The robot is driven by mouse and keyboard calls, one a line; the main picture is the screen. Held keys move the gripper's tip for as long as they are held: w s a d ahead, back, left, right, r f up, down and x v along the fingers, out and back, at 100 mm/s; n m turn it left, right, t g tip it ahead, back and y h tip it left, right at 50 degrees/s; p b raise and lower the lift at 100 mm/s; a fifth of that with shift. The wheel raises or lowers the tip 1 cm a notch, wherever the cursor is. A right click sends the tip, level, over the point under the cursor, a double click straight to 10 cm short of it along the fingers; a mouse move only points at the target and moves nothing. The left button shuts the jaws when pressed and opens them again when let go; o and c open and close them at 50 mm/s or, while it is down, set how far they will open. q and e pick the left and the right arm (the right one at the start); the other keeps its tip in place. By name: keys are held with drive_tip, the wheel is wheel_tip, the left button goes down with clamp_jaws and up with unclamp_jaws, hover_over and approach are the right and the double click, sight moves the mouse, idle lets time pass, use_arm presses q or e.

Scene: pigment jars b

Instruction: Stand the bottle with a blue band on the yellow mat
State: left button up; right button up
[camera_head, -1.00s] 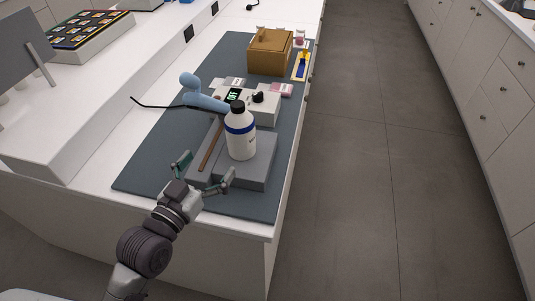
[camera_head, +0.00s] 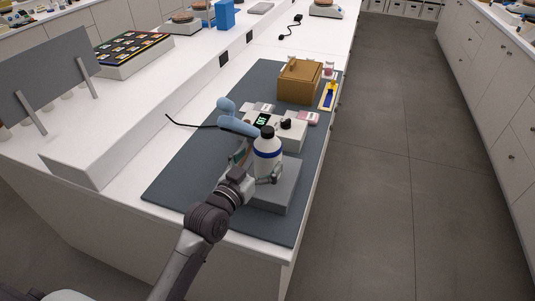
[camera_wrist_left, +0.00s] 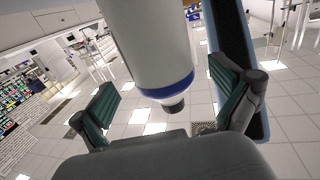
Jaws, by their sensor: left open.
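The white bottle with a blue band and black cap (camera_head: 267,145) stands upright on a grey block (camera_head: 279,194). My left gripper (camera_head: 258,163) is open, with one finger on each side of the bottle's lower part. My right gripper is not in view.
A dark mat (camera_head: 180,180) covers the counter. Behind the bottle stand a device with a lit display (camera_head: 291,132) and a light-blue handled tool (camera_head: 236,121). A brown box (camera_head: 299,82) stands farther back. The counter's right edge is close to the bottle.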

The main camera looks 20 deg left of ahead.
use_arm(q)
drive_tip(key=x, duration=0.2)
drive_tip(key=shift+w, duration=0.4)
drive_tip(key=shift+w+d+p, duration=0.1)
drive_tip(key=shift+w+p, duration=0.2)
drive_tip(key=shift+f, duration=0.1)
drive_tip(key=c, duration=1.1)
drive_tip(key=shift+c, duration=0.8)
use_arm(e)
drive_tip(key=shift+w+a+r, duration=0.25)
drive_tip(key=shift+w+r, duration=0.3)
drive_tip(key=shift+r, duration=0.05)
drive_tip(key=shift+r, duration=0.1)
